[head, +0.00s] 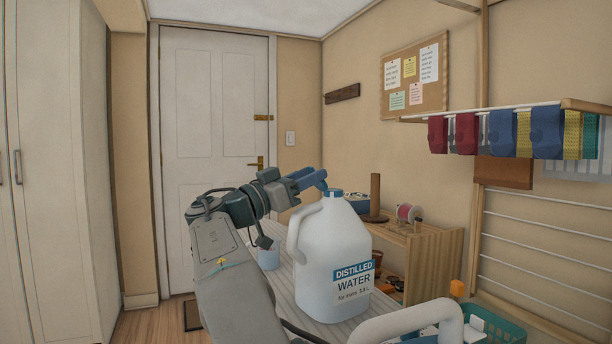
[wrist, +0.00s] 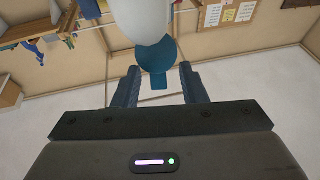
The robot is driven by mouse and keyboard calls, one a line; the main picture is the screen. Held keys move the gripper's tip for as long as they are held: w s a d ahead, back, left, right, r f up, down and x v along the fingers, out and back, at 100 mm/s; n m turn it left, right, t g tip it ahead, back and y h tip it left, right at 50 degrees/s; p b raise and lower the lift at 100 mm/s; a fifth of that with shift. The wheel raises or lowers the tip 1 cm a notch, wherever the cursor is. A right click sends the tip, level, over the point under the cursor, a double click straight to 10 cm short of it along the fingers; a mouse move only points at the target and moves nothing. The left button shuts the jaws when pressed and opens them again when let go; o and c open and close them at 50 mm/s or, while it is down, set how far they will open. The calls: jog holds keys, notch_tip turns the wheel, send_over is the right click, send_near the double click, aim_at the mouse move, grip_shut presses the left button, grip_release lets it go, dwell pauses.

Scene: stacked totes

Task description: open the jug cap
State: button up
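The white jug (head: 325,255), labelled "DISTILLED WATER", stands upright on a striped board (head: 285,272). Its blue cap (head: 335,192) is on top at the neck. My gripper (head: 320,179) is at the height of the cap, just to its left in the head view. In the wrist view the cap (wrist: 156,56) with a small tab (wrist: 158,81) shows at the tips of my two spread fingers (wrist: 160,84), with gaps on both sides. The jug's white body (wrist: 140,12) is beyond it. I cannot tell whether a finger touches the cap.
A wooden shelf (head: 432,248) with a spool (head: 408,212) and a wooden post (head: 375,196) stands behind the jug. A white handle-like thing (head: 410,320) is in front, near a green basket (head: 500,333). A rack with coloured cloths (head: 500,132) hangs at the right.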

jog(key=shift+r, duration=0.2)
jog(key=shift+s, duration=0.1)
jog(key=shift+s+a+f, duration=0.1)
jog(key=shift+s+a, duration=0.05)
jog(key=shift+a, duration=0.15)
jog(key=p+v, duration=0.1)
jog(key=v, duration=1.2)
